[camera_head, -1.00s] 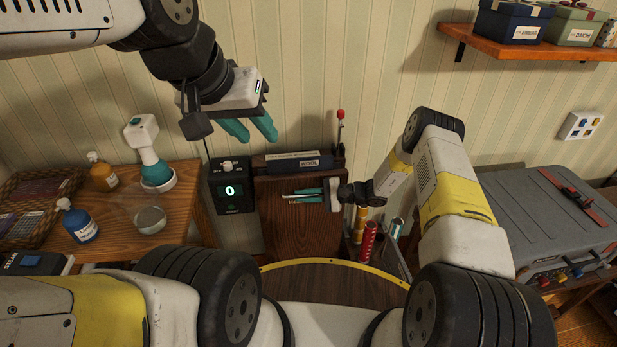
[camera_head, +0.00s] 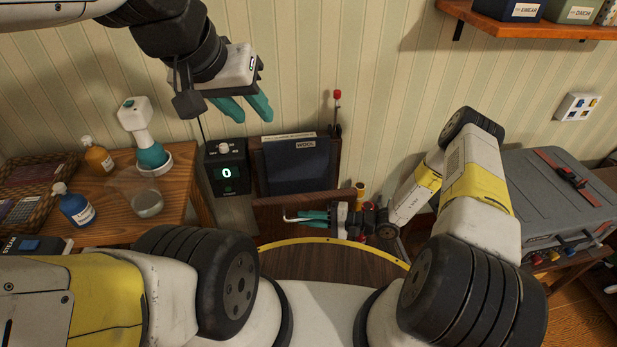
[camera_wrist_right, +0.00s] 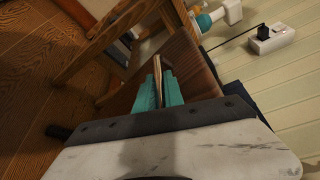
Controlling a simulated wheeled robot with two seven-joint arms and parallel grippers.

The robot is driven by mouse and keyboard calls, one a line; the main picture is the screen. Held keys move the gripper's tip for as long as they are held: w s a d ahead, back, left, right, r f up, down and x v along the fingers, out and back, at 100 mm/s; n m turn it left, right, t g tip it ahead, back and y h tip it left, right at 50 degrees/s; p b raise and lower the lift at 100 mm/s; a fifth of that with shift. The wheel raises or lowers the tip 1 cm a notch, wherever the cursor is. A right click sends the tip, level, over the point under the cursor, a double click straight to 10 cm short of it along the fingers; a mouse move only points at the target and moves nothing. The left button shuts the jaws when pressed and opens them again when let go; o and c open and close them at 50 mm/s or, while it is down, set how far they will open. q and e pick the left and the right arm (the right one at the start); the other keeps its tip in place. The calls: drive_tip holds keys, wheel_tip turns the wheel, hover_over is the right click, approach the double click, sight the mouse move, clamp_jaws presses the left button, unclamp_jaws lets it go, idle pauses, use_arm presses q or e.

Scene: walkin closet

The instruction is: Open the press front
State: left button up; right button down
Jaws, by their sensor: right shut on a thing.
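The wooden press front (camera_head: 300,200) is tilted forward and down from the press, so its top edge stands away from the wall and a dark blue garment labelled WOOL (camera_head: 297,168) shows behind it. My right gripper (camera_head: 308,217) is shut on the handle (camera_head: 290,219), a pale bar on the front's outer face. In the right wrist view, the teal fingers (camera_wrist_right: 158,92) close around the thin bar in front of the wooden panel. My left gripper (camera_head: 243,108) hangs open and empty in the air, above and left of the press.
A black control box (camera_head: 227,172) showing 0 stands left of the press. The left table (camera_head: 160,218) holds bottles and a steamer (camera_head: 147,140). A grey case (camera_head: 555,190) lies at right. Rolls (camera_head: 360,195) stand right of the press.

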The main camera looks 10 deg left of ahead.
drive_tip(key=shift+s+d+f, duration=0.1)
drive_tip(key=shift+d+f, duration=0.05)
drive_tip(key=shift+f, duration=0.05)
drive_tip(key=c, duration=1.7)
unclamp_jaws()
drive_tip(key=shift+r, duration=0.2)
drive_tip(key=d, duration=0.5)
drive_tip(key=d+r, duration=0.1)
drive_tip(key=d, duration=0.1)
drive_tip(key=shift+s+d, duration=0.3)
drive_tip(key=shift+s, duration=0.1)
drive_tip(key=shift+d, duration=0.1)
